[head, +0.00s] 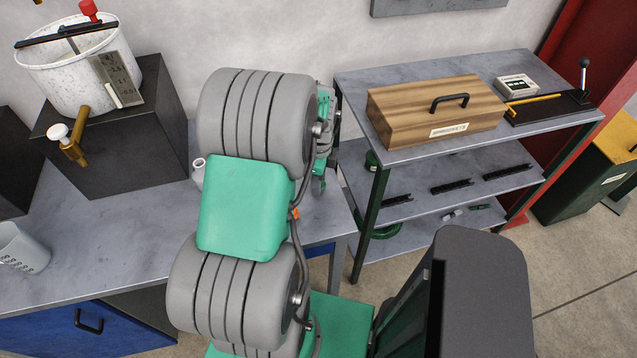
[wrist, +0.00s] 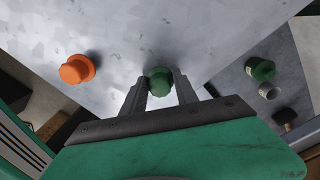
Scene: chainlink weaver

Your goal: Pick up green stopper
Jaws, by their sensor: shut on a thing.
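The green stopper (wrist: 160,80) shows in the wrist view, a small green knob-like piece between my two fingertips. My gripper (wrist: 160,89) is shut on it, with one finger on each side. A pale grey surface lies behind it; I cannot tell whether the stopper touches that surface. An orange stopper (wrist: 77,69) stands to the left, apart from my fingers. Another green piece (wrist: 259,69) is at the right, also apart. In the head view my own arm hides the gripper and the held stopper.
A grey worktable (head: 110,240) holds a white bucket (head: 75,75) on a dark block (head: 125,140) and a pale cup (head: 24,248). At right, a shelf unit (head: 430,150) carries a wooden box (head: 435,108). A small grey cylinder (wrist: 269,91) lies by the right green piece.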

